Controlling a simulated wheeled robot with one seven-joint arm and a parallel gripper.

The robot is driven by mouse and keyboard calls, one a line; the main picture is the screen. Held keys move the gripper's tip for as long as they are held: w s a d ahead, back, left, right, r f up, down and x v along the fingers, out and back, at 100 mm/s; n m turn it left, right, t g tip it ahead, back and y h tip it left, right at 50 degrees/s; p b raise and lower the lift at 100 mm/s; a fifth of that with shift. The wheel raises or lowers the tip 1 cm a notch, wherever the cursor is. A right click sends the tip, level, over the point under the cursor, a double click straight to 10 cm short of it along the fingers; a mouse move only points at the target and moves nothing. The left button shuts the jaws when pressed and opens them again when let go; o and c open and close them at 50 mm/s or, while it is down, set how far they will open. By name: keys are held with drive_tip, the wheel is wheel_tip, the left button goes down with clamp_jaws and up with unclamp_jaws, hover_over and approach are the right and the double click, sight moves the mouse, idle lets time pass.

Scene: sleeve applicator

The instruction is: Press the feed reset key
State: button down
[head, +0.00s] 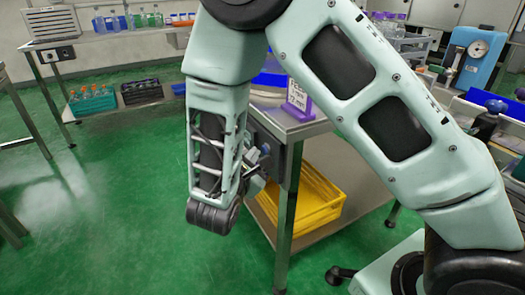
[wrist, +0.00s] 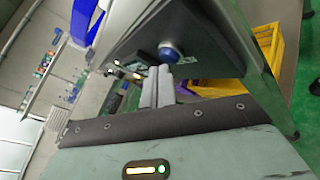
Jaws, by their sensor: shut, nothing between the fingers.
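A dark control box (wrist: 195,62) is mounted at the table edge, and a round blue push button (wrist: 170,50) with a pale collar stands out from its face. I cannot read any label naming it as the feed reset key. My gripper (wrist: 159,72) is shut and empty, with its pale fingertips just below the blue button in the wrist view. I cannot tell whether they touch it. In the head view my gripper (head: 257,168) is beside the dark box (head: 287,158), partly hidden by my forearm. Small lit parts (wrist: 125,70) show left of the button.
A steel table (head: 285,230) carries a purple sign holder (head: 298,100) and a blue-rimmed item (head: 270,80). A yellow crate (head: 318,200) sits on its lower shelf. A blue gauge device (head: 472,58) stands at the right. Green floor (head: 110,210) is clear at the left.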

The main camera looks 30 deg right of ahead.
drive_tip(key=shift+d, duration=0.45)
idle(0.3)
drive_tip(key=shift+a, duration=0.85)
drive_tip(key=shift+a, duration=0.1)
drive_tip(key=a, duration=0.4)
drive_tip(key=shift+a, duration=0.4)
idle(0.7)
